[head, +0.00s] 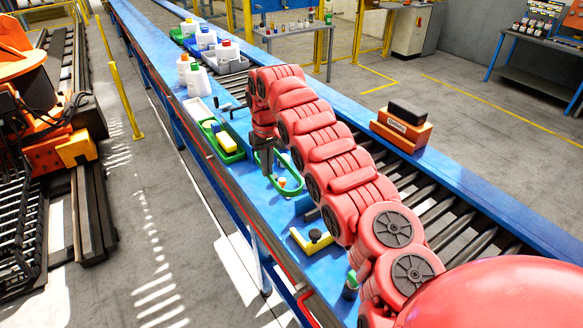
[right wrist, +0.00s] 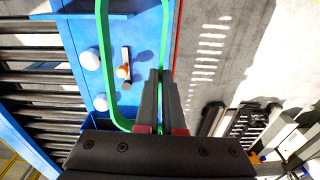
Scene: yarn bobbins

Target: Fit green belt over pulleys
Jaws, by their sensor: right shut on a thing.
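The green belt (head: 289,194) is a thin loop held above the blue bench in the head view. My right gripper (head: 267,168) is shut on one side of it. In the right wrist view the green belt (right wrist: 103,60) hangs as a long loop, and the dark fingers of my right gripper (right wrist: 160,73) pinch its right side. Two white round pieces (right wrist: 90,59) and a smaller one (right wrist: 100,102) show inside or beside the loop, with an orange-topped piece (right wrist: 123,72) among them. I cannot tell for certain which are pulleys. My left gripper is out of view.
A green tray (head: 224,146) with a yellow-and-white block stands behind the gripper. A yellow angled piece with a black knob (head: 314,238) lies nearer. Bottles in bins (head: 206,40) stand farther back. A roller conveyor (head: 447,205) runs along the right, with boxes (head: 402,128) beyond.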

